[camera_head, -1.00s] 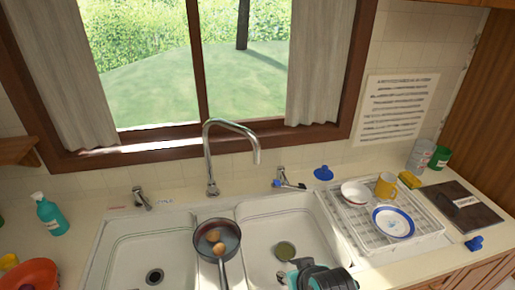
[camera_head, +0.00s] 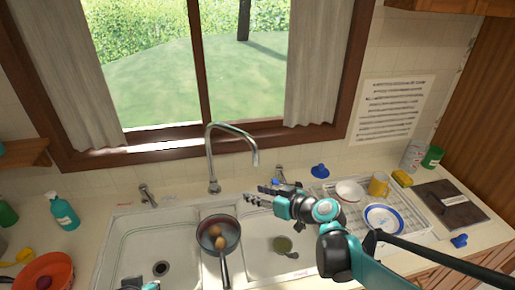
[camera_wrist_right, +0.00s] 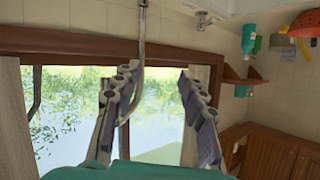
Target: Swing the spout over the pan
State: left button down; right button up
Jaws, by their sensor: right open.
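The metal spout (camera_head: 210,150) rises behind the sink and arches to the right. Its tip hangs right of the pan, above the back of the right basin. The dark pan (camera_head: 218,232) rests over the divider between the basins, with two brownish round things in it and its handle toward me. My right gripper (camera_head: 250,195) is open and empty, low and just right of the spout's base in the picture. In the right wrist view, its fingers (camera_wrist_right: 160,100) are spread, and the spout (camera_wrist_right: 141,60) shows beyond them, near the left finger. A bit of my left arm (camera_head: 140,285) shows at the bottom edge; its fingers are not clear.
Taps flank the spout, the left one (camera_head: 147,195) apart and the right one close behind my right gripper. A dish rack (camera_head: 410,222) with crockery stands right. A teal bottle (camera_head: 64,212) and an orange bowl (camera_head: 45,272) are left.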

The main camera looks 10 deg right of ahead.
aim_at(258, 157)
jog(key=w+d+r+n+t+y+p, duration=0.1)
jog(key=w+d+r+t+p, duration=0.1)
jog(key=w+d+r+t, duration=0.3)
jog(key=shift+g, duration=0.3)
jog(key=x, duration=0.5)
jog(key=d+x, duration=0.1)
jog(key=x, duration=0.2)
jog(key=shift+w+f, duration=0.15)
jog(key=shift+w, duration=0.35)
grip_shut()
